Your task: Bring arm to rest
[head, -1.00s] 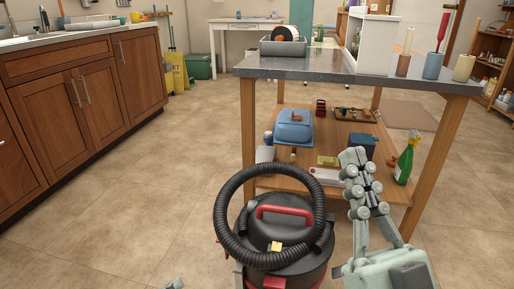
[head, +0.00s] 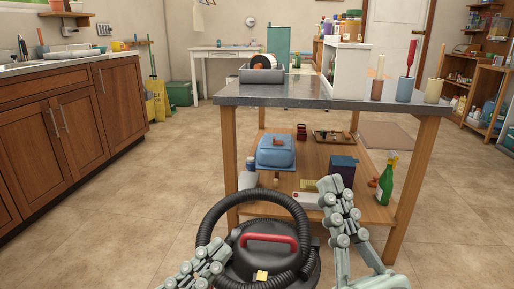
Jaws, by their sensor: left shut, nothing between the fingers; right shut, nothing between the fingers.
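My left gripper (head: 217,248) shows low in the head view, over the left side of a black and red vacuum cleaner (head: 275,268). Its fingers are shut and empty, and they point up and to the right. My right gripper (head: 340,184) is right of the vacuum, in front of the table's lower shelf in the picture. Its fingers are shut and empty and point up. Most of both arms is out of view.
A wooden table with a grey top (head: 300,93) stands ahead, with a blue lidded box (head: 276,152) and a green bottle (head: 386,182) on its lower shelf. Wooden cabinets (head: 60,135) line the left. The tiled floor (head: 150,190) between them is clear.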

